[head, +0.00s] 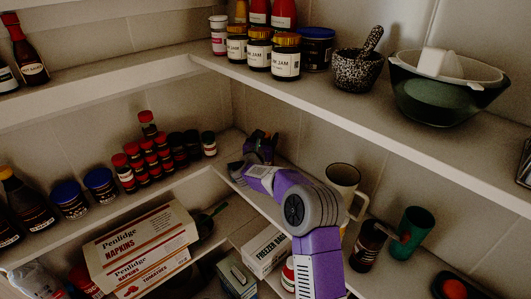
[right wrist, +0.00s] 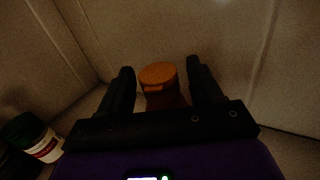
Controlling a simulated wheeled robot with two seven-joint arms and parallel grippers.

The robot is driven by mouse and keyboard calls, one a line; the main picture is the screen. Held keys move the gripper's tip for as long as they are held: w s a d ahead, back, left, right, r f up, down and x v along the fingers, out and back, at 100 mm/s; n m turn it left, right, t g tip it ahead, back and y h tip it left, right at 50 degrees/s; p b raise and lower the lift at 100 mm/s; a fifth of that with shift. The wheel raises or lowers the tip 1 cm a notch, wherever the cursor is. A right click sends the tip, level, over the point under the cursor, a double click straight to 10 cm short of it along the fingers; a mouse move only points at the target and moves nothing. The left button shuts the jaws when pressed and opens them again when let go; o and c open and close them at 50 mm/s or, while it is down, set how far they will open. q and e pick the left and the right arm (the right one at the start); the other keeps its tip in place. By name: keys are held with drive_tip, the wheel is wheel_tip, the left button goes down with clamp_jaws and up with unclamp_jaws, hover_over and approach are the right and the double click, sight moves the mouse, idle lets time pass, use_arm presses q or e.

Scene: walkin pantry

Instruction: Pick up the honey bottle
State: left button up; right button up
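In the right wrist view a bottle with an orange-brown lid (right wrist: 158,76) and a dark amber body stands between my fingers; it looks like the honey bottle, though no label shows. My right gripper (right wrist: 160,66) is open around it, with a narrow gap on each side. In the head view my right gripper (head: 263,143) reaches into the back corner of the middle shelf, and the bottle there is mostly hidden by it. My left gripper is not in view.
Small spice jars (head: 208,143) stand just left of the gripper on the middle shelf (head: 190,178). A white mug (head: 343,182), a dark bottle (head: 367,246) and a green cup (head: 411,232) stand right of my arm. Jam jars (head: 286,57) line the shelf above.

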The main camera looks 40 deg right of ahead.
clamp_jaws()
